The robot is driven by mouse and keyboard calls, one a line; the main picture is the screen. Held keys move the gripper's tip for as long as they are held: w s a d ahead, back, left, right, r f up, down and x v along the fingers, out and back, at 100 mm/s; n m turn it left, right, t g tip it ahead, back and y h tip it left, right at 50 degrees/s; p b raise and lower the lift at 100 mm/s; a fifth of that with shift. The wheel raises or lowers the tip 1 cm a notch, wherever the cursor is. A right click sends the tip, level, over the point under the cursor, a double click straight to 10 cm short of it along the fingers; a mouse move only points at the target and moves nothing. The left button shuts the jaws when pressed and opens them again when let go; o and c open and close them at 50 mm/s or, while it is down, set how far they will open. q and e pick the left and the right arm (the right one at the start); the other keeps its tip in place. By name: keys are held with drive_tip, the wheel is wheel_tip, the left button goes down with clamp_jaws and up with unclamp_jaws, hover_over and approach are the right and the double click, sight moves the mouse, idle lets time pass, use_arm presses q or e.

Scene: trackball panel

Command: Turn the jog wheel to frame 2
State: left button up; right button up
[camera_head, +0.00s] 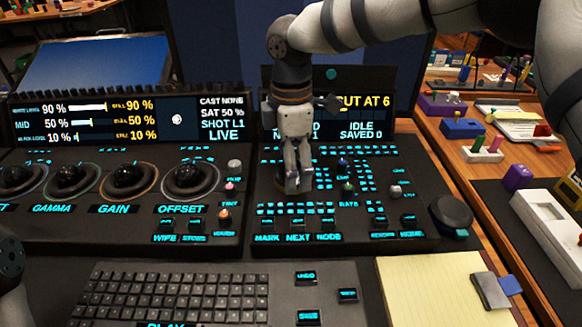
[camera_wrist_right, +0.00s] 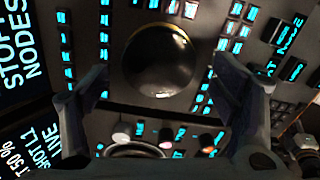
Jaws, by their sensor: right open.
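A dark round disc (camera_head: 452,215) stands at the right edge of the control panel; it looks like a jog wheel, but no label shows on it. My right gripper (camera_head: 298,186) points down over the middle of the right panel, among the lit keys. In the right wrist view its two fingers (camera_wrist_right: 160,88) are apart, with a glossy black dome (camera_wrist_right: 158,62) in a thin brass-coloured ring between and beyond them. No contact shows. In the head view the gripper mostly hides this dome. The right screen (camera_head: 362,118) reads "CUT AT 6", "IDLE" and "SAVED 0", partly covered by my arm.
Several trackballs in rings (camera_head: 190,176) line the left panel. Small coloured objects stand on the wooden table (camera_head: 470,180) at right. Small upright knobs (camera_head: 345,188) stand near my gripper.

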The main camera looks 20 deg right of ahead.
drive_tip(key=shift+f, duration=0.8)
drive_tip(key=shift+c, duration=0.6)
drive_tip(key=c, duration=1.1)
use_arm(q)
drive_tip(key=shift+w, duration=0.1)
use_arm(e)
drive_tip(key=shift+o, duration=0.2)
use_arm(q)
drive_tip(key=shift+r, duration=0.1)
use_arm(e)
drive_tip(key=shift+r, duration=0.1)
drive_tip(key=m+p, duration=0.1)
drive_tip(key=m, duration=0.1)
drive_tip(key=shift+w+r+m, duration=0.1)
drive_tip(key=shift+m, duration=0.2)
use_arm(q)
drive_tip(key=shift+w+r+t+p, duration=0.4)
drive_tip(key=shift+w+r, duration=0.55)
drive_tip(key=shift+w, duration=0.05)
use_arm(e)
drive_tip(key=shift+m, duration=1.5)
drive_tip(key=shift+f, duration=0.2)
